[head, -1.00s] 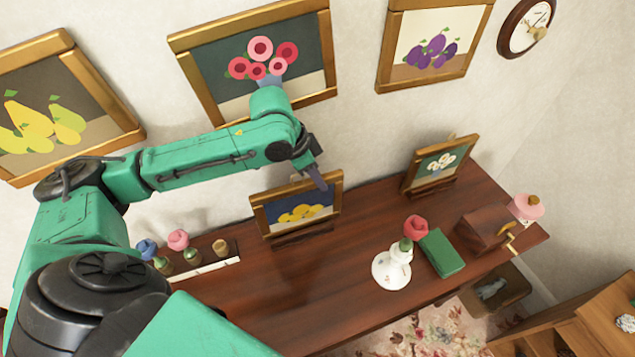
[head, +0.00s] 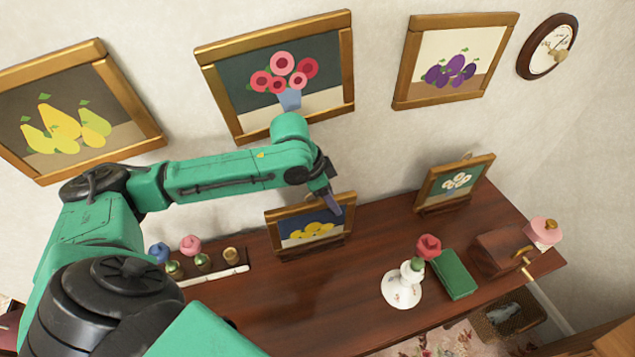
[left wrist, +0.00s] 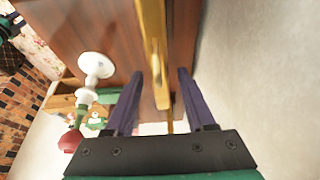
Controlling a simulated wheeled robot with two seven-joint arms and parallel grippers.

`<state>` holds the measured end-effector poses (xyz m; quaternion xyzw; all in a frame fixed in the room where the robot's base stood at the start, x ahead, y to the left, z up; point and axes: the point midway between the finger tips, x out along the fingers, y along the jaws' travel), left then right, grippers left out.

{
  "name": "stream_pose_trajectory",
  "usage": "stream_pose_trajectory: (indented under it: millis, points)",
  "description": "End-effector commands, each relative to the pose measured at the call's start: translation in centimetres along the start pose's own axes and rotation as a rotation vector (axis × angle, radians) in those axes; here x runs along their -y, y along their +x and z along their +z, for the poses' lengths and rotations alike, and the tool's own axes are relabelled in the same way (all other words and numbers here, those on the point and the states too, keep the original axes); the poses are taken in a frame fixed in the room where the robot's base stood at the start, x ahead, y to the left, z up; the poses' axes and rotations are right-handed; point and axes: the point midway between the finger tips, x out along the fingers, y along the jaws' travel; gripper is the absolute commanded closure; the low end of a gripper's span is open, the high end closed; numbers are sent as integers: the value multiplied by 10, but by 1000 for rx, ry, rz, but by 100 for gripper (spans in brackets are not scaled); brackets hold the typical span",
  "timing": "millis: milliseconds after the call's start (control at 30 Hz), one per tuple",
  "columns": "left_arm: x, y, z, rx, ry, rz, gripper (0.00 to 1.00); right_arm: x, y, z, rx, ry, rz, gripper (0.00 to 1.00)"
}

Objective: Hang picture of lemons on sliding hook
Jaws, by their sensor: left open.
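The picture of lemons (head: 306,232), yellow fruit on dark blue in a gold frame, stands upright on a small stand on the wooden surface. My left gripper (head: 333,203) is at its upper right, open, with dark purple fingers pointing down. In the left wrist view, the gold frame's edge (left wrist: 152,30) runs between the two open fingers (left wrist: 158,98), with visible gaps on both sides. I cannot tell whether a finger touches it. The sliding hook cannot be made out.
Pears (head: 62,125), flowers (head: 282,82) and plums (head: 455,68) pictures and a clock (head: 548,47) hang on the wall.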

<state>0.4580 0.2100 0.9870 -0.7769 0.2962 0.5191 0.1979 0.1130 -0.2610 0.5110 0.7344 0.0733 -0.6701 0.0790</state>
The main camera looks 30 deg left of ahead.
Motion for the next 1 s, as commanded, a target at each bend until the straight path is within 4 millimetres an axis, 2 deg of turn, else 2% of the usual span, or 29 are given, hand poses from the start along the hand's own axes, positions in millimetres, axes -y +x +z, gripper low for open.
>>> stream_pose_trajectory:
  millis: [200, 400, 533, 700, 1000]
  points:
    - [-3, -46, 8, 1, 2, -8, 45, 0, 16, 0, -2, 0, 0, 50]
    - [-4, -103, 7, -2, 0, -8, 45, 0, 18, 0, -3, 0, 0, 50]
    - [-5, -131, 7, -1, 0, -5, 45, 0, 19, 0, -3, 0, 0, 50]
    - [-6, -145, 7, 0, 0, -1, 45, 1, 19, 0, -2, 1, 0, 50]
    - [-6, -145, 7, 0, 0, 0, 45, 5, 19, -2, -6, 3, -6, 50]
